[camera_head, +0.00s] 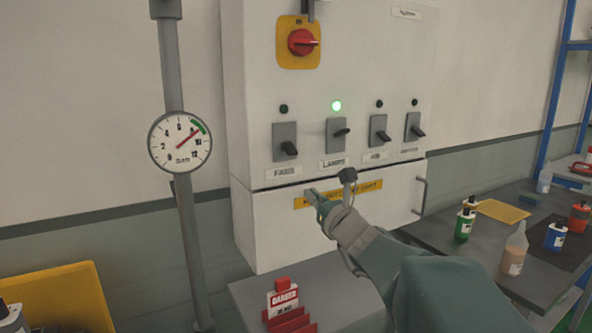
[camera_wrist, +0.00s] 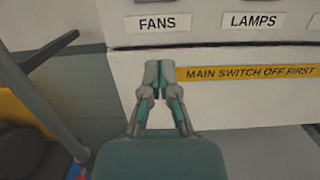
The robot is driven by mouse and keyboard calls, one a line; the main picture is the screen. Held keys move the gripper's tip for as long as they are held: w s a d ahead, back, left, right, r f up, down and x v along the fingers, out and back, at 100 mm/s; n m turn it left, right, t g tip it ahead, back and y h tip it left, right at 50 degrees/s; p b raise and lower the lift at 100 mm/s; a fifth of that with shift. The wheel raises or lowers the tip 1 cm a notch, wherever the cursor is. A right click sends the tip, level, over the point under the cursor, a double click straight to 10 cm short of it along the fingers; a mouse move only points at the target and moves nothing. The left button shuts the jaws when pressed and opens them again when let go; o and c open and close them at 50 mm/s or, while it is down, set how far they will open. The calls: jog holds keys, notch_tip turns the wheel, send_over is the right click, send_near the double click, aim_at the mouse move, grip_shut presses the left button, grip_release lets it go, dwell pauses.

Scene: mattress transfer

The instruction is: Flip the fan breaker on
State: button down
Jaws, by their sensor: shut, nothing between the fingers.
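The fans breaker (camera_head: 285,141) is the leftmost grey switch on the white cabinet. Its black lever points low, and the indicator (camera_head: 283,109) above it is dark. Its label, FANS (camera_wrist: 157,23), shows in the wrist view; the switch itself is out of that view. My gripper (camera_head: 312,194) is shut and empty, below and to the right of the fans breaker. In the wrist view my fingertips (camera_wrist: 157,72) are below the FANS label, left of the yellow "MAIN SWITCH OFF FIRST" strip (camera_wrist: 250,73).
The lamps breaker (camera_head: 337,135) has a lit green indicator (camera_head: 336,106) and a higher lever. Two more breakers stand to its right, indicators dark. A red rotary switch (camera_head: 302,42) is above. A gauge (camera_head: 180,143) on a pipe stands left; a bench with bottles (camera_head: 465,223) is right.

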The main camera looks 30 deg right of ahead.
aim_at(285, 157)
jog(key=w, duration=0.3)
jog(key=w+r, duration=0.1)
jog(key=w, duration=0.5)
jog(key=shift+w+a+r, duration=0.1)
jog(key=shift+a+r, duration=0.05)
jog(key=shift+a, duration=0.25)
jog(key=r, duration=0.2)
jog(key=shift+s+d+r, duration=0.1)
jog(key=shift+s+r, duration=0.2)
jog(key=shift+s, duration=0.05)
jog(key=shift+s+r, duration=0.3)
jog(key=shift+r, duration=0.25)
